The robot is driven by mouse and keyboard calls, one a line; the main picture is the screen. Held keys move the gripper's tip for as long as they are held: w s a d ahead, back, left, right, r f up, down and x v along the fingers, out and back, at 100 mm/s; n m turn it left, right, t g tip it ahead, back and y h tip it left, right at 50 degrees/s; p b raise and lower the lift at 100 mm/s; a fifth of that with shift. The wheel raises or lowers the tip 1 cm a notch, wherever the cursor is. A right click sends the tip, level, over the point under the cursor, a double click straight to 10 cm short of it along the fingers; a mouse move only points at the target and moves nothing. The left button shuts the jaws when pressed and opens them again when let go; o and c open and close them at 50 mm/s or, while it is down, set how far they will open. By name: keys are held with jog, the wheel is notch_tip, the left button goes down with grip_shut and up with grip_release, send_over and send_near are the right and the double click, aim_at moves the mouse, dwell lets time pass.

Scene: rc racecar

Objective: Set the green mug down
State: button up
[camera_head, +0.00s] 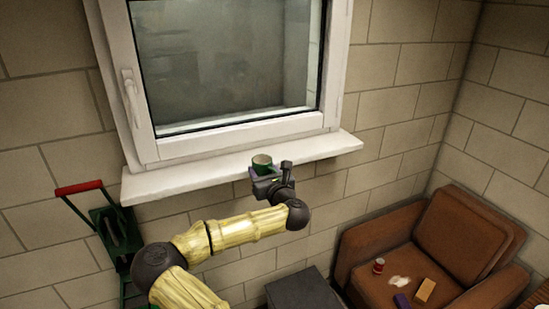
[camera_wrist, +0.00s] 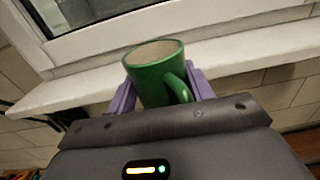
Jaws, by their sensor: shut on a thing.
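The green mug (camera_wrist: 150,80) has a pale inside and a handle on its right side in the wrist view. It is close to upright, tilted slightly in the picture. My gripper (camera_wrist: 160,95) is shut on it, with a purple finger on each side. In the head view the mug (camera_head: 262,161) shows small at the end of my arm, in front of the window sill (camera_head: 180,183). My gripper (camera_head: 264,177) is just below it there. I cannot tell whether the mug's base touches the sill; the gripper hides its lower part.
The white sill runs under a closed window (camera_head: 225,60) and looks bare on both sides of the mug. A brown armchair (camera_head: 430,250) at right holds a red can (camera_head: 378,266), an orange block (camera_head: 425,290) and a purple thing (camera_head: 402,301). A dark box (camera_head: 303,290) stands below.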

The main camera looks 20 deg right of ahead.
jog(key=s+a+f, duration=0.1)
jog(key=a+f, duration=0.2)
jog(key=f, duration=0.3)
jog(key=s+a+f+y+b, duration=0.1)
jog(key=a+f, duration=0.1)
jog(key=f, duration=0.4)
jog(key=s+a+f, duration=0.1)
jog(key=a+f, duration=0.2)
jog(key=f, duration=0.3)
jog(key=s+a+f, duration=0.1)
jog(key=s+f, duration=0.4)
jog(key=f, duration=0.2)
jog(key=s+a+f+h+b, duration=0.1)
jog(key=s+f, duration=0.3)
jog(key=f, duration=0.4)
jog(key=shift+s, duration=0.35)
jog(key=shift+a, duration=0.1)
